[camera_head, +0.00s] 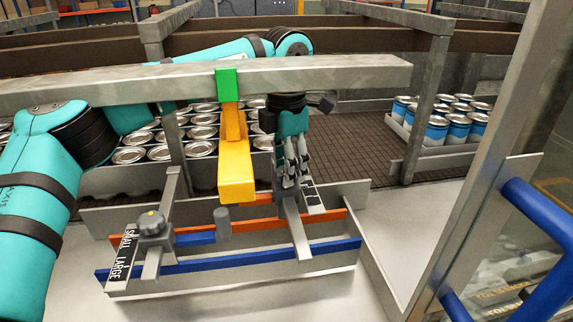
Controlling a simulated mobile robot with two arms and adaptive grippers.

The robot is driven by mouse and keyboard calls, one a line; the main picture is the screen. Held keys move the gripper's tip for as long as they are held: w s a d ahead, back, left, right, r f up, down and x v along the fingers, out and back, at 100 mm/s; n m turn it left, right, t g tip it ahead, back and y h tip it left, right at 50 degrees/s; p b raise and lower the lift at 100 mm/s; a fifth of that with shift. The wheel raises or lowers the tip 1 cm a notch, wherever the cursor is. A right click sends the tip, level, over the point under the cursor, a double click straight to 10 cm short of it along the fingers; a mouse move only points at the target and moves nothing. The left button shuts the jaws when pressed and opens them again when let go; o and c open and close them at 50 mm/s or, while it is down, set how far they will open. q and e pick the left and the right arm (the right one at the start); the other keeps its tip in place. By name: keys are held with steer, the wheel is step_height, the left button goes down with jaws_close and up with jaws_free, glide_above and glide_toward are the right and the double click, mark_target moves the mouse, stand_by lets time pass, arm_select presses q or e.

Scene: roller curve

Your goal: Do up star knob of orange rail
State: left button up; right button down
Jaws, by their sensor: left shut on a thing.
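The orange rail (262,226) runs across the low metal frame, behind the blue rail (255,257). My left gripper (291,183) reaches down from behind the grey beam to the right bracket (296,232), close to the right part of the orange rail. Its fingers are closed together on a star knob at the upper end of that bracket. The fingers hide the knob, so how far it is screwed in cannot be told. Another dark star knob (152,223) with a yellow dot stands on the left bracket, clear of the gripper. My right gripper is not in view.
A yellow arm (236,172) with a green clamp (228,84) hangs from the grey beam (370,72), just left of my gripper. Cans (198,149) stand behind the frame, blue ones (456,129) at the right. A blue tube (540,215) is at the right edge.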

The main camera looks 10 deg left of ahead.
arm_select(q)
steer(key=m+p, duration=0.1)
steer(key=m, duration=1.1)
steer(key=shift+w+r+p, duration=0.1)
steer(key=shift+r+p, duration=0.1)
steer(key=shift+p, duration=0.15)
steer(key=m, duration=0.6)
steer(key=shift+m+p, duration=0.35)
steer(key=shift+m, duration=0.05)
steer(key=m, duration=0.5)
steer(key=shift+m, duration=0.3)
steer(key=o, duration=0.8)
steer(key=shift+c, duration=0.2)
steer(key=o, duration=0.4)
steer(key=shift+f, duration=0.1)
